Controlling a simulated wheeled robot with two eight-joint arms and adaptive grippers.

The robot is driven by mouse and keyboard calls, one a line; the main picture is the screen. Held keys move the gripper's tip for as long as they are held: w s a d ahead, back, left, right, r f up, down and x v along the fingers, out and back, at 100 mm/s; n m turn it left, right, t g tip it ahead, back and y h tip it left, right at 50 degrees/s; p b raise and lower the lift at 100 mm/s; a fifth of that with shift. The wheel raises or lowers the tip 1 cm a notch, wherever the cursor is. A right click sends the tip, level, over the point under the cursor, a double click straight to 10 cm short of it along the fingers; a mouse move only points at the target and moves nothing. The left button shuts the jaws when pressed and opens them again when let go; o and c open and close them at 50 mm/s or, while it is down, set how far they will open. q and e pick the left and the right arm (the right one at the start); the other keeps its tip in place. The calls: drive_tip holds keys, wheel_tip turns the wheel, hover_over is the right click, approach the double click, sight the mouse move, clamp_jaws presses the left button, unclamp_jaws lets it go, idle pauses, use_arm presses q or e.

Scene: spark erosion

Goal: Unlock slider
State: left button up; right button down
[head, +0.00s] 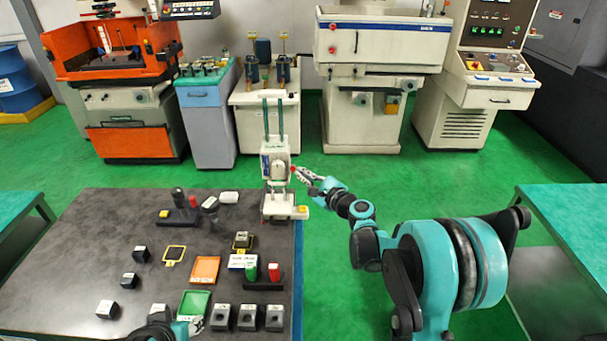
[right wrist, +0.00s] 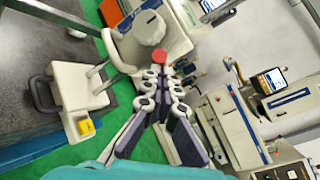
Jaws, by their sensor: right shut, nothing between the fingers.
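A white upright machine with a slider column (head: 275,165) stands at the far right corner of the dark table. It has a small red knob (head: 293,168) on its right side and a yellow button (head: 302,209) on its base. My right gripper (head: 302,174) is beside the knob. In the right wrist view, the red knob (right wrist: 161,56) is just at the tips of my right gripper (right wrist: 162,72), whose fingers are shut with nothing between them. I cannot tell whether they touch the knob. My left gripper (head: 188,326) is partly in view at the bottom edge; its fingers are unclear.
The dark table (head: 60,275) holds several small blocks, an orange tray (head: 205,270), a green tray (head: 193,304) and a stand with green and red handles (head: 263,286). Large machines line the back wall. Green floor is free right of the table.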

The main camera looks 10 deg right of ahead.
drive_tip(key=r+m+g+p, duration=0.1)
drive_tip(key=p, duration=0.1)
drive_tip(key=w+r+m+g+p, duration=0.1)
drive_tip(key=g+p, duration=0.1)
drive_tip(key=w+r+g+h+p, duration=0.1)
drive_tip(key=g+p, duration=0.1)
drive_tip(key=shift+w+d+r+m, duration=0.1)
drive_tip(key=shift+d+r+m, duration=0.15)
drive_tip(key=shift+m, duration=0.15)
drive_tip(key=shift+w+r, duration=0.1)
drive_tip(key=shift+w, duration=0.05)
drive_tip(key=shift+r+p, duration=0.1)
drive_tip(key=shift+p, duration=0.25)
idle(0.3)
